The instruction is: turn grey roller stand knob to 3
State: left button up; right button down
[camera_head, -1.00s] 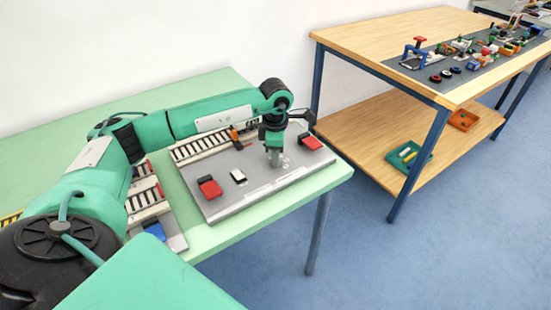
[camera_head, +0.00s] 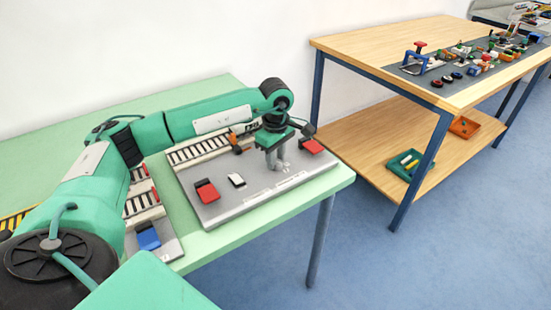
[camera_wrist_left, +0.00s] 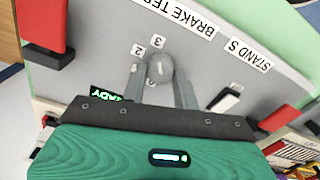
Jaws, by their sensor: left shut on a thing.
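The grey roller stand panel (camera_head: 212,214) lies on the green table. My left gripper (camera_head: 276,160) points down at it and is shut on a round grey knob. In the left wrist view the knob (camera_wrist_left: 160,68) sits between the two grey fingers of the gripper (camera_wrist_left: 161,84). The knob carries a short white mark that appears to point roughly toward the printed 3 (camera_wrist_left: 158,41). The printed 2 (camera_wrist_left: 138,51) lies to the left of the 3. Parts of the dial are hidden by the gripper. My right gripper is not in view.
Red switches (camera_head: 207,190) and a white switch (camera_head: 237,180) stand on the panel, with another red one (camera_head: 312,146) right of the gripper. An orange-and-black part (camera_head: 236,140) is behind. A wooden workbench (camera_head: 375,42) stands to the right across open floor.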

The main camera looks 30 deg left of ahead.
aim_at(276, 161)
pick_arm(q)
jog(key=shift+r, duration=0.1)
dwell(0.4)
jog(key=o, duration=1)
notch_tip(276, 161, up, 14)
jog(key=shift+f, duration=0.1)
